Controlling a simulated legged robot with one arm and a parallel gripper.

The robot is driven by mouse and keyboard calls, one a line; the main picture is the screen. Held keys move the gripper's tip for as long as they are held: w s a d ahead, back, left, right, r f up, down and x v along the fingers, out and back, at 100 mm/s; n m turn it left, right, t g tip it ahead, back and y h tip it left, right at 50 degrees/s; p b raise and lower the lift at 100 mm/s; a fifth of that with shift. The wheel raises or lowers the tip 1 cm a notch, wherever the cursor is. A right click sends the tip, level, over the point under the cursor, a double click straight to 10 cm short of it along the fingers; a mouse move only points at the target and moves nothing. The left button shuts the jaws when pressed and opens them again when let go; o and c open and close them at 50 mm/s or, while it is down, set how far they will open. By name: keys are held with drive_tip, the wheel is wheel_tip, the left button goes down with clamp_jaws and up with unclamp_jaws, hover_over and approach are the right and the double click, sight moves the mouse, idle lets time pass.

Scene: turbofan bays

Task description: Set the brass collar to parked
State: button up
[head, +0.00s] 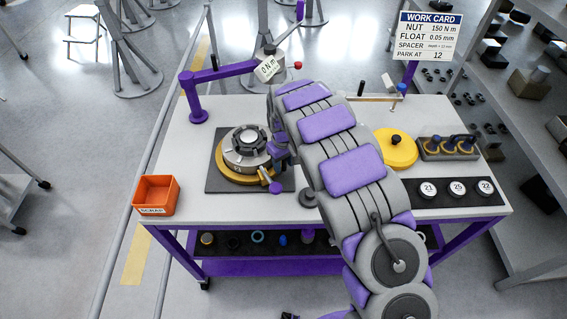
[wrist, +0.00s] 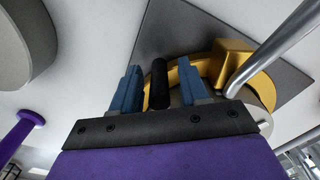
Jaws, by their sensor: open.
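The brass collar (head: 228,174) is a gold ring around the base of the grey hub (head: 247,146), on a dark square plate at the left of the bench. In the wrist view the brass collar (wrist: 203,66) curves behind the fingers and a gold block (wrist: 232,62) stands on it at the right. My gripper (head: 279,151) is at the right side of the hub. In the wrist view its blue fingers (wrist: 160,88) are apart, with a black upright peg (wrist: 158,84) between them and gaps on both sides. My arm hides part of the bench middle.
A silver rod with a purple knob (head: 275,188) sticks out near the collar's front right. A purple post arm (head: 215,75) with a tag rises behind the hub. An orange scrap bin (head: 156,195) stands front left. A yellow disc (head: 394,151) lies right. The work card (head: 430,37) reads "PARK AT 12".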

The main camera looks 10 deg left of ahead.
clamp_jaws()
idle(0.4)
idle(0.4)
